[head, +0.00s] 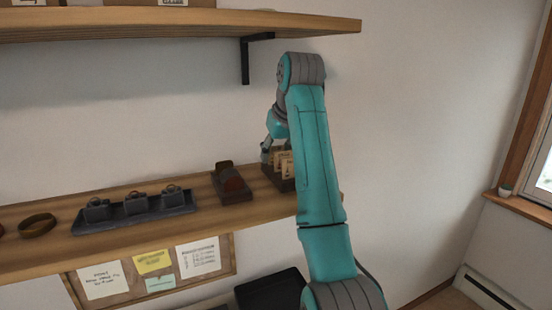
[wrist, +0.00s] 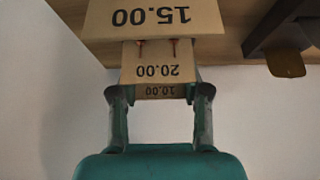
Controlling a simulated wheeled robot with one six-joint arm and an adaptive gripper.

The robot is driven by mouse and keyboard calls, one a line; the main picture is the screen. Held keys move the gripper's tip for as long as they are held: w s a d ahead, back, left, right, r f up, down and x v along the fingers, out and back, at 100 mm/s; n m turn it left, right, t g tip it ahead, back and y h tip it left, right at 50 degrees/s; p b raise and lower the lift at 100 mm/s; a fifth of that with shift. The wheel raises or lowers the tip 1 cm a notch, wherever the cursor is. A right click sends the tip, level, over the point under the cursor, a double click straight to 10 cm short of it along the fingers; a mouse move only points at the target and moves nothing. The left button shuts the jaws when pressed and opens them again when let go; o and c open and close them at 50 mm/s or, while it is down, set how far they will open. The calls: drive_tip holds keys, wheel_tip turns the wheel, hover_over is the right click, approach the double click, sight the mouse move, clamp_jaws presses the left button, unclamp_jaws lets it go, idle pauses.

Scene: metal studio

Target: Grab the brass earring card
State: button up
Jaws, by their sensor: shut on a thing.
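Several tan earring cards stand in a row in a dark holder (head: 273,172) at the right end of the lower shelf. In the wrist view they appear upside down: a 15.00 card (wrist: 150,17) closest, a 20.00 card (wrist: 158,71) with reddish earrings behind it, and a 10.00 card (wrist: 160,91) farthest. My gripper (wrist: 159,100) has its fingers at the two side edges of the 10.00 card and is shut on it. The earrings on that card are hidden, so I cannot tell whether they are brass. In the head view, my arm covers part of the holder.
Left along the lower shelf (head: 60,256) are a dark stand with a reddish-brown item (head: 231,184), a dark tray (head: 136,221) with several small display blocks, and a brown bracelet (head: 38,225). An upper shelf (head: 180,23) with a black bracket (head: 246,62) overhangs.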

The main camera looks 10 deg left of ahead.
drive_tip(key=shift+r, duration=0.1)
drive_tip(key=shift+r, duration=1.3)
drive_tip(key=shift+d, duration=0.1)
